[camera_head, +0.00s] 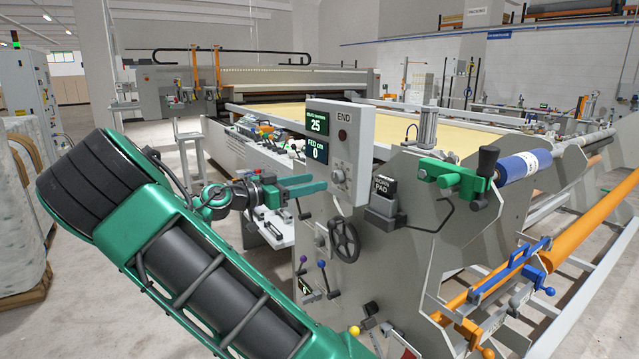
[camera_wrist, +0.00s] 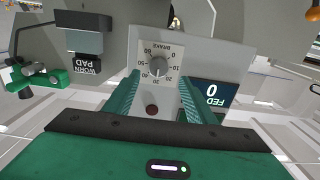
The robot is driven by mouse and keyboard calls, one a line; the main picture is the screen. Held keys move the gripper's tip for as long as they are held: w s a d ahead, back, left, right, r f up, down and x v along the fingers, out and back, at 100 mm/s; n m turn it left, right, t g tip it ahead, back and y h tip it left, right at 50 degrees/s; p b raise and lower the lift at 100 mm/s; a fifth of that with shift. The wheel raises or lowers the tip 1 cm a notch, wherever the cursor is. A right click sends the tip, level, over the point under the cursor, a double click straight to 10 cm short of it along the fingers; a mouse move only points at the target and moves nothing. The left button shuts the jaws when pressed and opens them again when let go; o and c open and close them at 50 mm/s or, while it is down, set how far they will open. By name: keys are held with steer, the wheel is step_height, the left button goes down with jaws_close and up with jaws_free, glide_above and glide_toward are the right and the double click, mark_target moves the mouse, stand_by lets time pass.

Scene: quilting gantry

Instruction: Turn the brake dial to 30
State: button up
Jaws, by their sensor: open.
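The brake dial (camera_wrist: 157,66) is a small grey knob on a light plate marked BRAKE, with numbers from 0 to 60, upside down in the wrist view. Its pointer seems to lie between 20 and 30. In the head view the dial (camera_head: 338,176) sits low on the grey control box (camera_head: 361,130), whose upper screen (camera_head: 316,124) reads 25. My gripper (camera_head: 320,183) is open, its green fingers level with the dial and just left of it. In the wrist view the fingers (camera_wrist: 160,88) stand on either side below the knob, apparently not touching it.
A lower screen (camera_head: 317,150) reads FED cm 0. A dark handwheel (camera_head: 344,240) is under the box. A block labelled WORN PAD (camera_head: 382,196) and a green clamp (camera_head: 452,178) are to the right. A dark round button (camera_wrist: 152,111) shows between my fingers.

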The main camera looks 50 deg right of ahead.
steer(key=shift+v, duration=2)
steer(key=s+d+f+n+t+y, duration=0.1)
steer(key=d+f+n+y, duration=0.1)
steer(key=f, duration=0.3)
steer(key=s+d+f+n+y, duration=0.1)
steer(key=s+f+n+y, duration=0.1)
steer(key=f, duration=0.2)
steer(key=s+a+f+n+t+y, duration=0.1)
steer(key=a+f+n+t+y, duration=0.2)
steer(key=a+f+n+y, duration=0.3)
steer(key=s+a+r+n+t+y, duration=0.15)
steer(key=s+a+n+y, duration=0.3)
steer(key=a, duration=0.65)
steer(key=s+a+r+n+t+y, duration=0.1)
steer(key=s+a+n+t+y, duration=0.35)
steer(key=a, duration=0.65)
steer(key=s+d+m+g, duration=0.2)
steer(key=s+d, duration=0.3)
steer(key=s, duration=0.3)
steer(key=s+d+f+m+g+h, duration=0.1)
steer(key=s+d+g, duration=0.3)
steer(key=s, duration=0.5)
steer(key=shift+d+f+m, duration=0.25)
steer(key=shift+d+m, duration=0.5)
steer(key=shift+m, duration=0.15)
